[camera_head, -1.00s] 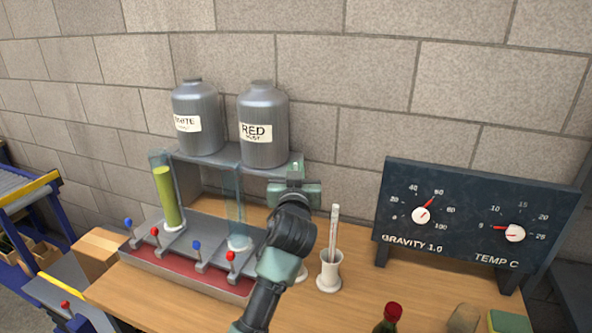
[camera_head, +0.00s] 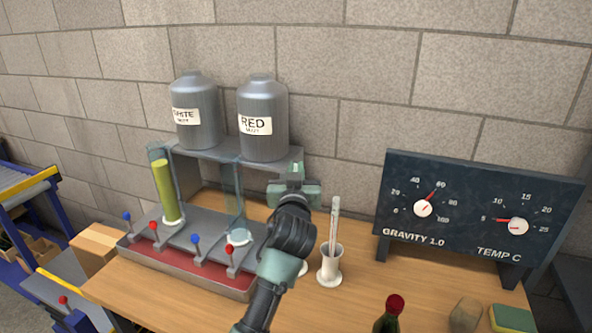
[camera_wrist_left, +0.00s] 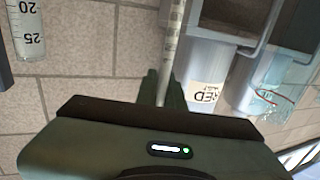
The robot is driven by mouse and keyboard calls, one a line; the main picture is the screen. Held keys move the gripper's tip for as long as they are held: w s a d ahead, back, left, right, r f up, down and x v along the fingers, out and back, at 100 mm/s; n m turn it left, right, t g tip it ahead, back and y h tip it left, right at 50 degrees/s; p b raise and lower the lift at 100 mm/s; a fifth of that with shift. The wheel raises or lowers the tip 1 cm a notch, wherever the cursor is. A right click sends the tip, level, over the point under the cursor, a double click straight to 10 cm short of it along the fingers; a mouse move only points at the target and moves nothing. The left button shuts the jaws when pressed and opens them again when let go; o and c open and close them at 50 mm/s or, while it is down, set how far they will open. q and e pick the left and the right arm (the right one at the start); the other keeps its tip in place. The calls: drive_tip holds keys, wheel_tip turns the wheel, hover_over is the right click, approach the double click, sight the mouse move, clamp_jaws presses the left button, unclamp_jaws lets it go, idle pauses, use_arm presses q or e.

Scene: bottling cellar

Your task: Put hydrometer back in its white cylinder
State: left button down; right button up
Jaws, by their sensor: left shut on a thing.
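My left gripper (camera_head: 294,190) is raised above the bench, between the tank stand and the gauge board. In the left wrist view the gripper (camera_wrist_left: 163,88) is shut on a thin pale rod with markings, the hydrometer (camera_wrist_left: 173,40), which runs up out of the picture. In the head view the gripper hides the hydrometer. A white cylinder (camera_head: 303,270) shows only as a sliver behind my left arm; its mouth is hidden. Right of it, a white cup (camera_head: 330,272) holds an upright thin tube (camera_head: 334,225). My right gripper is not in view.
The stand with the WHITE tank (camera_head: 194,110) and RED tank (camera_head: 262,118) has a green-filled tube (camera_head: 166,190), a clear tube (camera_head: 233,200) and several levers. The gauge board (camera_head: 475,215) stands right.

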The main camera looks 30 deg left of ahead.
use_arm(q)
drive_tip(key=shift+f+b, duration=0.9)
drive_tip(key=shift+f, duration=0.4)
drive_tip(key=c, duration=1.5)
unclamp_jaws()
drive_tip(key=shift+o, duration=0.2)
drive_tip(key=b+v, duration=0.1)
drive_tip(key=v, duration=0.7)
drive_tip(key=shift+a, duration=0.1)
